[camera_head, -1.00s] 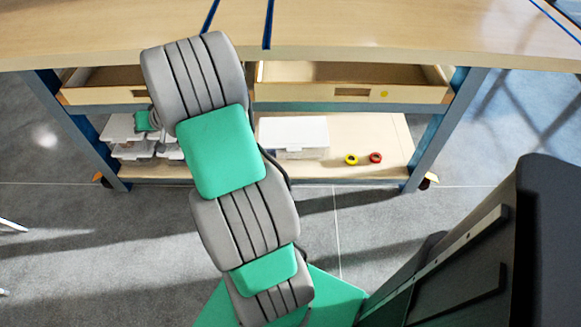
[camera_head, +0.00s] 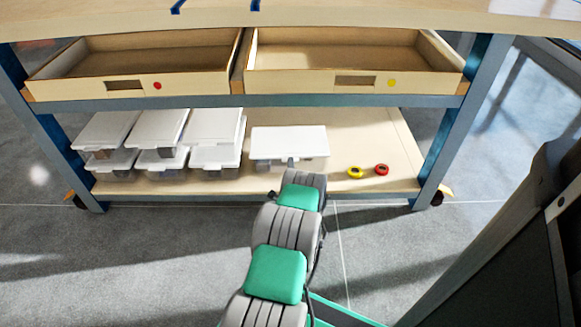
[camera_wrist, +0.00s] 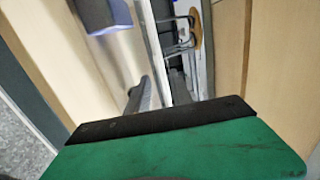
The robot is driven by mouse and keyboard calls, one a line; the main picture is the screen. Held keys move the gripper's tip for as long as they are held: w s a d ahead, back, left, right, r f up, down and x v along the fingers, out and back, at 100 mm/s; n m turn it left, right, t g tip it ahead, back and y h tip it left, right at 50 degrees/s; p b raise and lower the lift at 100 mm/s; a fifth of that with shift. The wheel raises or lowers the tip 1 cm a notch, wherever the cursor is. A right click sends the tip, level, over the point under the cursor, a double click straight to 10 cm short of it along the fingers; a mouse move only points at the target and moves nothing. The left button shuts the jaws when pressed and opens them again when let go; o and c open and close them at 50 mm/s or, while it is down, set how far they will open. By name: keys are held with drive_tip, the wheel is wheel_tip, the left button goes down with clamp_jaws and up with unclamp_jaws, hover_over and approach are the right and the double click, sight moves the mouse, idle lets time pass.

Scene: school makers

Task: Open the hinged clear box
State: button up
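The clear box with a white lid (camera_head: 289,141) stands alone near the middle of the lower shelf. Its lid looks shut, and grey and dark contents show through its front. My gripper (camera_head: 291,164) is at the box's front side; its tip overlaps the lower front of the box, and I cannot tell whether it touches. In the wrist view, my gripper's green body fills the bottom, with dark grey finger-like parts (camera_wrist: 157,92) beyond it. Their opening is unclear. A pale clear-walled thing behind them may be the box.
Several similar lidded boxes (camera_head: 189,127) are stacked at the left of the shelf (camera_head: 395,137). A yellow ring (camera_head: 355,172) and a red ring (camera_head: 381,170) lie to the right. Two open drawers (camera_head: 357,83) hang above. Shelf right of the rings is clear.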

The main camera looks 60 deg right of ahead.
drive_tip(key=shift+x, duration=1.15)
clamp_jaws()
idle(0.5)
